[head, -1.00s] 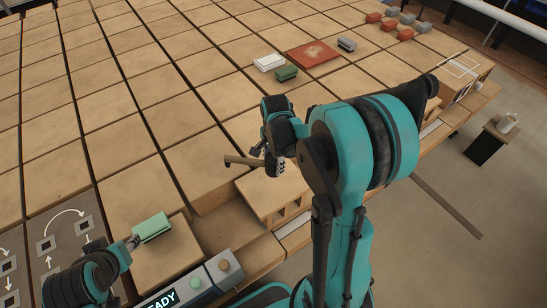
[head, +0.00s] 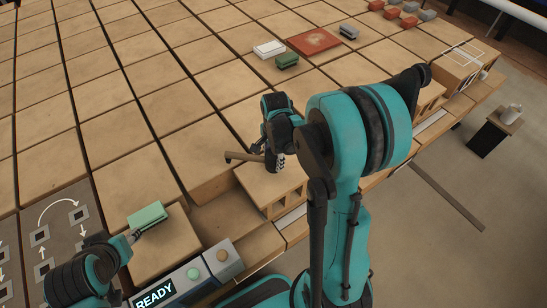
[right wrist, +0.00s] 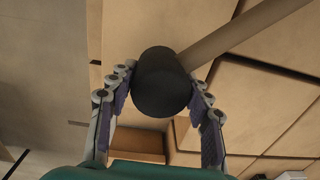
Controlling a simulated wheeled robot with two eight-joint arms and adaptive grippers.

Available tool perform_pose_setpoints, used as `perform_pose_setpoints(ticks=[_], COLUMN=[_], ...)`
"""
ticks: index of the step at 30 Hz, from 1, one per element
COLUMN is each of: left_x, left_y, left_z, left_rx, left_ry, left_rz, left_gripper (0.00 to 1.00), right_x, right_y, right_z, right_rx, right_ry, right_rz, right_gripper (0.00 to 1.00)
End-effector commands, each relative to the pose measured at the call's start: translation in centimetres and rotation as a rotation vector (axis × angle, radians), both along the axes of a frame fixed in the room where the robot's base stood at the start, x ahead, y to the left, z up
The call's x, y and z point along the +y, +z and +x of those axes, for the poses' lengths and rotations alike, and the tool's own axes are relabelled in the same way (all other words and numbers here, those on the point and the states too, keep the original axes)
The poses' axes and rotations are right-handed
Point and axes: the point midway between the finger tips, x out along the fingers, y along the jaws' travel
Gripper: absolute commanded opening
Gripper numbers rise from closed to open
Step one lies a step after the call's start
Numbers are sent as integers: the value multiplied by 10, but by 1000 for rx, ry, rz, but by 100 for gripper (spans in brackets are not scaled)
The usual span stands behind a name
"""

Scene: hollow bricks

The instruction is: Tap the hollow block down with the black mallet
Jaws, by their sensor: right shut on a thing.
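The black mallet shows in the right wrist view as a black cylindrical head (right wrist: 162,82) with a wooden handle (right wrist: 245,32) running to the upper right. My right gripper (right wrist: 158,95) is shut on the head, one finger on each side. In the head view my right gripper (head: 274,160) is partly hidden by its arm, and the handle (head: 240,157) points left. Below it is a tan hollow block (head: 265,184) with openings in its front side, in the front row. My left gripper (head: 134,236) is beside a light green block (head: 147,215); its finger opening is unclear.
Tan blocks with narrow gaps fill the surface. A recess (head: 222,215) lies left of the hollow block. A panel reading READY (head: 155,296) stands in front. A white block (head: 269,49), a dark green block (head: 287,60) and a red plate (head: 314,42) lie behind.

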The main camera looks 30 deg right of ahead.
Motion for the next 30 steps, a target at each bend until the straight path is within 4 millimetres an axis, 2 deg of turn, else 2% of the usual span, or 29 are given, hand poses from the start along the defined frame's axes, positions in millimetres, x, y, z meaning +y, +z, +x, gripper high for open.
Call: perform_pose_setpoints(ticks=[7,20,30], left_x=[0,0,0], left_y=[-4,-28,-23], left_z=[0,0,0], left_rx=[0,0,0], left_ry=[0,0,0], left_rz=[0,0,0], left_gripper=[40,40,40], right_x=[0,0,0], right_y=[-5,-31,-26], right_z=[0,0,0], right_rx=[0,0,0], right_ry=[0,0,0], right_rz=[0,0,0], right_gripper=[26,26,26])
